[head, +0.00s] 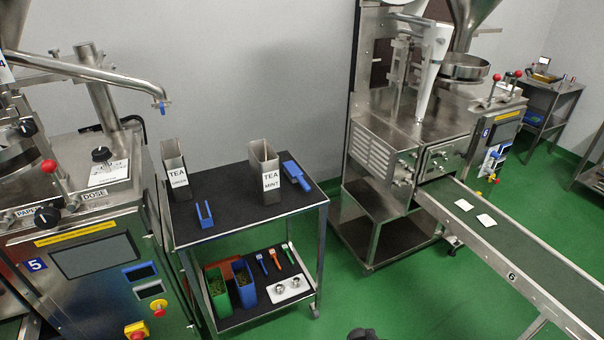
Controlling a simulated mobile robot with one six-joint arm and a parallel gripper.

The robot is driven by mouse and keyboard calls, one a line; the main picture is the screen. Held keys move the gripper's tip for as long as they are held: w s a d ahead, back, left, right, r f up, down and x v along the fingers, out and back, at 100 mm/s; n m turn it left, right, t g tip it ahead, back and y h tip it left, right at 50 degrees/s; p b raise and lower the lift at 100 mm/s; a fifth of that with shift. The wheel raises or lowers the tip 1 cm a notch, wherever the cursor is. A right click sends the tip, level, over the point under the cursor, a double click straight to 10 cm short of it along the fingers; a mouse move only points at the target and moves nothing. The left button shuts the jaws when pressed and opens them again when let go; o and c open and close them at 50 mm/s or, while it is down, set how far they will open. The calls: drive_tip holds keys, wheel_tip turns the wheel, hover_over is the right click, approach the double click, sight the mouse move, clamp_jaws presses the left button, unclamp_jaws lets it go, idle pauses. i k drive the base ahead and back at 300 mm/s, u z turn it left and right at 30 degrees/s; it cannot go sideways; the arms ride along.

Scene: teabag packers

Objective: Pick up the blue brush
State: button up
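A blue hand tool with a broad flat head and a short handle (296,175) lies on the top shelf of the cart, right of the TEA MINT container. It looks like a brush, but its bristles cannot be made out. On the lower shelf lies a slim blue-handled tool (262,262), beside similar red-orange (275,259) and green (287,253) ones; these may be small brushes too.
The black-topped cart (236,227) also holds metal containers TEA MINT (265,174) and another TEA one (176,172), and blue tongs (204,214). Machines stand left (90,240) and right (400,140); a conveyor (510,245) runs lower right. Green floor is free in front.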

sight(292, 171)
drive_tip(key=z, duration=0.2)
drive_tip(key=k, duration=0.85)
drive_tip(key=u, duration=1.15)
drive_tip(key=i, duration=1)
